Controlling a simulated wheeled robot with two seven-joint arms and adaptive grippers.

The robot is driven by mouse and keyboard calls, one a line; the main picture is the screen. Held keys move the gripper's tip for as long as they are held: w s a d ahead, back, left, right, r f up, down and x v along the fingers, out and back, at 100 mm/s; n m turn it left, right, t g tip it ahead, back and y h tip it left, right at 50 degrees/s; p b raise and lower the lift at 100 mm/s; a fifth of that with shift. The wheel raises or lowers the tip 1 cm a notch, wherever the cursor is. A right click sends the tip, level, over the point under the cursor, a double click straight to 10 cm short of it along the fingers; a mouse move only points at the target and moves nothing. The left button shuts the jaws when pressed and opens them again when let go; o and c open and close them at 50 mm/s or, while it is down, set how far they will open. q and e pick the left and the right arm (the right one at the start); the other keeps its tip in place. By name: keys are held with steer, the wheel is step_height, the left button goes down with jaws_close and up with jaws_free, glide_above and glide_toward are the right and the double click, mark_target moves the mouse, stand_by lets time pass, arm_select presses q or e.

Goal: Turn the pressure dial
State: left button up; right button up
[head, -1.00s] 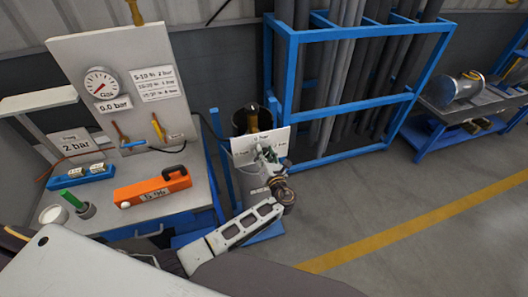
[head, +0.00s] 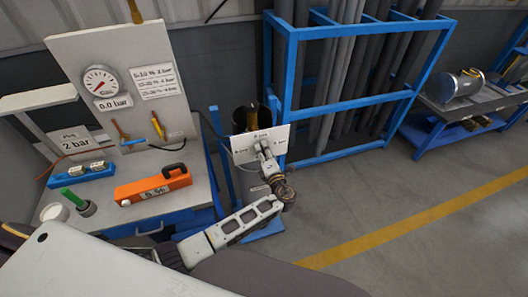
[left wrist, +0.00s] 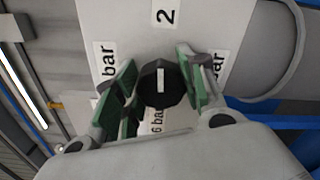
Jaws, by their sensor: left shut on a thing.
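The pressure dial (left wrist: 160,88) is a round black knob with a white mark on a white panel (head: 242,148). In the left wrist view its mark points to the top of the picture, towards a label with a 2 (left wrist: 166,12). My left gripper (left wrist: 158,84) has green pads on both sides of the dial and is shut on it. In the head view the left gripper (head: 263,147) is in front of the panel and hides the dial. The gauge (head: 100,81) has a red needle, and the plate under it reads 0.0 bar. My right gripper is not in view.
A sign (head: 75,144) reading 2 bar stands on the workbench at left. An orange case (head: 153,186) and a blue block (head: 82,172) lie there too. A blue rack (head: 350,105) of grey pipes is behind the panel. The floor at right is clear.

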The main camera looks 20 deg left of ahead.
arm_select(q)
steer(key=shift+m, duration=0.4)
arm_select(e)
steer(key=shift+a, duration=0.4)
arm_select(q)
steer(key=o, duration=1)
steer(key=shift+o, duration=0.2)
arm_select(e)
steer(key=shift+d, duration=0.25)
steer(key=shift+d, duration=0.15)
arm_select(q)
steer(key=shift+s+d, duration=0.1)
steer(key=v, duration=1.1)
steer(key=shift+s+d, duration=0.25)
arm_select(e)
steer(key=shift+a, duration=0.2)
